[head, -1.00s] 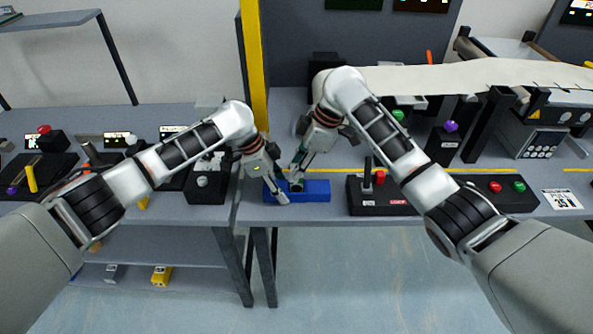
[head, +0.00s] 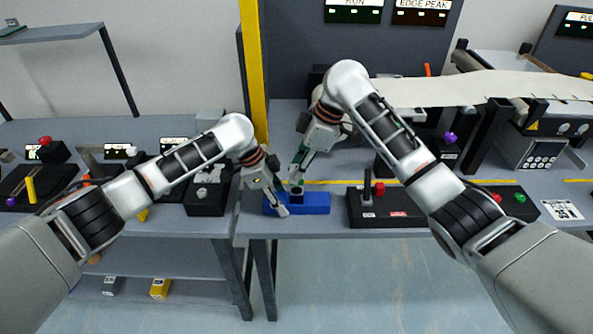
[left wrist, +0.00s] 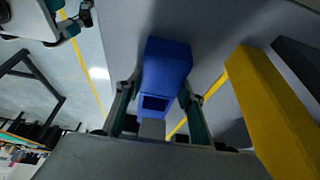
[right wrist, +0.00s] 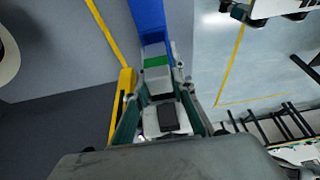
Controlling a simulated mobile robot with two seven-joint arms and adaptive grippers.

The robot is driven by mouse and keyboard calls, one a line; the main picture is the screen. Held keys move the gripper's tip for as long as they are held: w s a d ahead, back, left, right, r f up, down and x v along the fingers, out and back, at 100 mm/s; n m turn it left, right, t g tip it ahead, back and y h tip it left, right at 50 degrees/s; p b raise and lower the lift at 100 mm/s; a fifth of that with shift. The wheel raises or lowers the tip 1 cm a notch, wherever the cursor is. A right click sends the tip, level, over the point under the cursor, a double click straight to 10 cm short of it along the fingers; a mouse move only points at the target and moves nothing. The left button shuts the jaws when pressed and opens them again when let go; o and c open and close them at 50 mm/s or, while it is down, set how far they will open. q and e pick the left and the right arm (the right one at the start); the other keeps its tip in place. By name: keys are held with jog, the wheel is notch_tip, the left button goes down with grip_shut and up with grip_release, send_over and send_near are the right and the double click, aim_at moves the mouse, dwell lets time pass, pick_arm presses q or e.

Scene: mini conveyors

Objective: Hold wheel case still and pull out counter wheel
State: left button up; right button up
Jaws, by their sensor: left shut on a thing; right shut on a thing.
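The blue wheel case (head: 318,203) lies near the table's front edge, its long side across the view. My left gripper (head: 279,206) is shut on its left part. In the left wrist view the case (left wrist: 166,62) runs between my fingers and shows a dark square opening. My right gripper (head: 297,180) points down just above the case and is shut on the counter wheel, a small dark piece (head: 296,191) over the case's top. In the right wrist view a grey-white and black block (right wrist: 168,117) shows between my fingers. I cannot tell whether the wheel is fully clear of the case.
A black control box (head: 398,212) with a lever and buttons stands just right of the case. Another dark box (head: 205,198) stands to the left. A yellow post (head: 252,80) rises behind. A conveyor (head: 450,90) fills the back right.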

pick_arm(q)
jog(key=shift+s+a+f, duration=0.15)
jog(key=shift+s+f, duration=0.05)
jog(key=shift+f, duration=0.15)
jog(key=o, duration=1.4)
jog(key=shift+c, duration=0.2)
jog(key=shift+w+r, duration=0.1)
jog(key=shift+r, duration=0.15)
jog(key=shift+w+r, duration=0.1)
jog(key=shift+r, duration=0.1)
jog(key=v, duration=1.1)
jog(key=shift+r, duration=0.2)
